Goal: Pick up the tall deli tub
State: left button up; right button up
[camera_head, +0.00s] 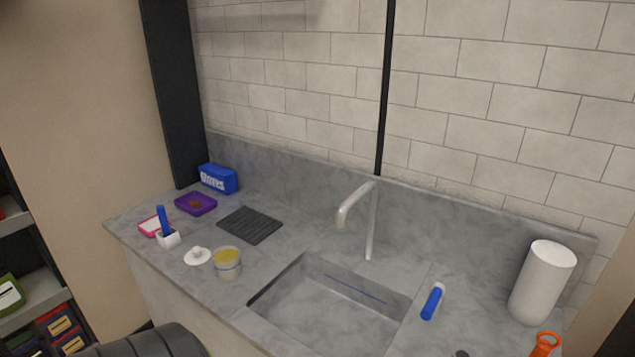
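A round, pale tub with yellow contents (227,264) stands upright on the grey counter, left of the sink. It is the only thing in view that looks like a deli tub, and it is open at the top. A white lid with a knob (198,256) lies on the counter just left of it. Neither of my grippers shows in the head view, so I cannot tell what they hold.
A sink (330,297) with a tap (371,220) lies right of the tub. A white holder (168,239) with a blue item, purple tray (196,204), blue box (218,179) and dark mat (249,225) are behind. A white roll (542,283) stands right.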

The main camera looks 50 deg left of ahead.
aim_at(228, 264)
jog(key=u, duration=2.2)
